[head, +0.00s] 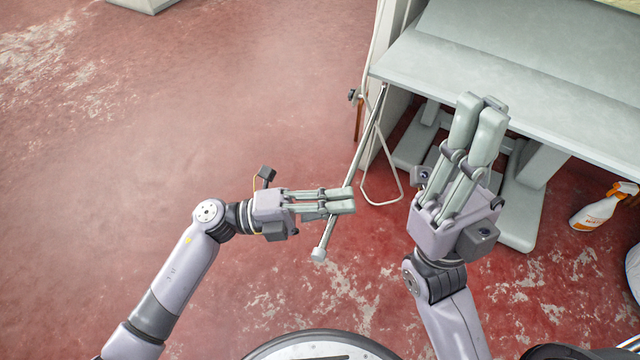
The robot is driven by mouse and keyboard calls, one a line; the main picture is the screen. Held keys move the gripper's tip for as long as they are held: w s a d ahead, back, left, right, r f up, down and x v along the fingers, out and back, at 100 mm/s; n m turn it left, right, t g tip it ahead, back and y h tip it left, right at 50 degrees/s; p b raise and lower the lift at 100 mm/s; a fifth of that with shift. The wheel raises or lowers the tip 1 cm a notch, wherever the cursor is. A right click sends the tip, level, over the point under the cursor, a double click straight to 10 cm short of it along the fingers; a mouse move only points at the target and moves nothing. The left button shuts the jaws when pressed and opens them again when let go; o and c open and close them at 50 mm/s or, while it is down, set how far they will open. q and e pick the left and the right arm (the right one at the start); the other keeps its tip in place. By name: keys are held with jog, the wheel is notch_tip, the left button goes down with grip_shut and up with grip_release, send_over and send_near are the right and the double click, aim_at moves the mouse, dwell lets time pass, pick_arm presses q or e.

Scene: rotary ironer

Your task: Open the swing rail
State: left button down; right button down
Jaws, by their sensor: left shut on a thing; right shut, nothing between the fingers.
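The swing rail (368,138) is a thin pale metal bar. It runs from the left edge of the ironer's table down and toward me, ending in a light cap (318,254). My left gripper (352,201) reaches in from the left and is shut on the rail near its capped end; the fingers hide part of the bar. My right gripper (482,108) is shut and empty, pointing up in front of the ironer's table (520,85), to the right of the rail.
A wire loop (384,203) hangs below the table's left corner, just right of the rail. The red floor on the left is clear.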

pick_arm(q)
jog(key=shift+s+d+f, duration=0.1)
jog(key=shift+d, duration=0.1)
jog(key=c, duration=1.7)
grip_release()
jog(key=shift+o, duration=0.2)
jog(key=a+f, duration=0.2)
jog(key=a, duration=1)
jog(key=shift+f, duration=0.15)
jog(key=shift+w, duration=0.2)
